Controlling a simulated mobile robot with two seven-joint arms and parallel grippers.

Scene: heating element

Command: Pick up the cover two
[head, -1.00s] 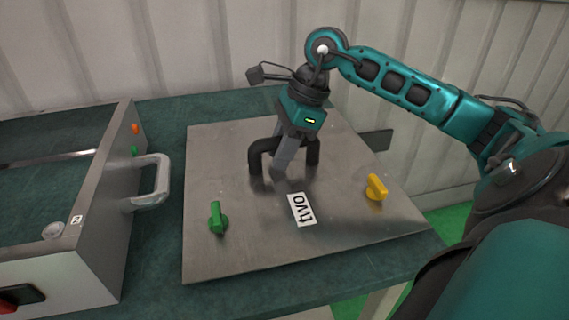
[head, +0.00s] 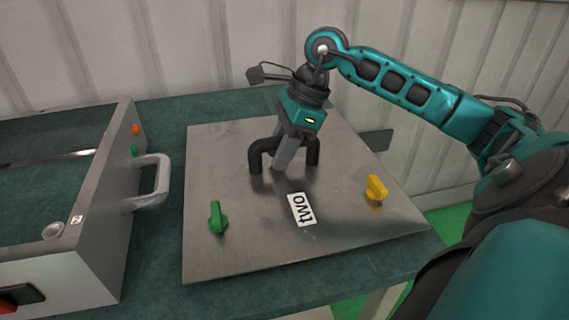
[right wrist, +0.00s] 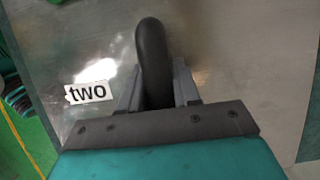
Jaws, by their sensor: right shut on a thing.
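The cover two (head: 250,240) is a flat metal plate with a white "two" label (head: 301,209), a black arched handle (head: 257,157), a green knob (head: 217,217) and a yellow knob (head: 376,188). It lies on the green table, and its label also shows in the right wrist view (right wrist: 88,93). My right gripper (head: 284,160) comes down from above and is shut on the black handle. In the right wrist view its fingers (right wrist: 157,92) stand on both sides of the handle (right wrist: 152,55). My left gripper is not in view.
A metal box (head: 105,205) with an open top and a grey side handle (head: 158,182) stands at the left, close to the plate. The green table (head: 160,275) has a free strip in front. A ribbed wall (head: 210,45) is behind.

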